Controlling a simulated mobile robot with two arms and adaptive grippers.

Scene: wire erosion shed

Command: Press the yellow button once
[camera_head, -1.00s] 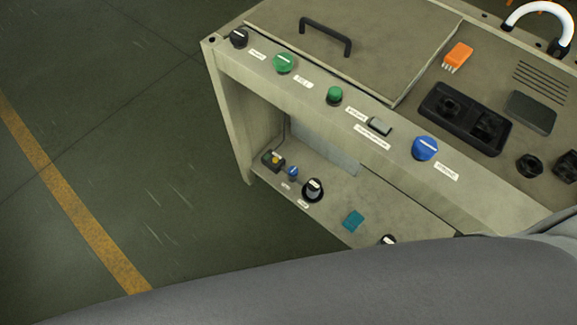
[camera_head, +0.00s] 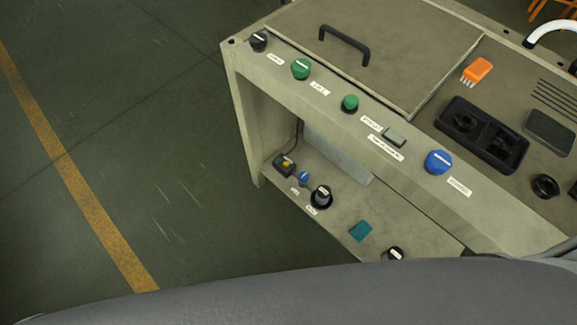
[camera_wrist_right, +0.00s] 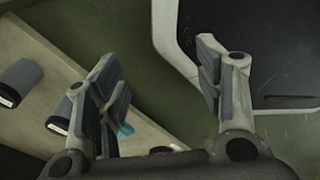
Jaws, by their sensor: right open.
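The yellow button (camera_head: 286,163) is a small cap on a dark box on the lower shelf of the bench, at the shelf's left end, beside a small blue knob (camera_head: 304,178). My right gripper (camera_wrist_right: 160,72) is open and empty in the right wrist view. Its two fingers stand apart above a pale panel with dark knobs. I cannot make out the yellow button in the right wrist view. In the head view a large grey arm part of mine covers the bottom, and no gripper shows there. My left gripper is not in view.
The bench's front rail carries a green knob (camera_head: 301,69), a smaller green knob (camera_head: 350,104), a grey switch (camera_head: 394,137) and a blue knob (camera_head: 438,162). The shelf also holds a black knob (camera_head: 321,196) and a teal block (camera_head: 360,231). The floor at left is clear.

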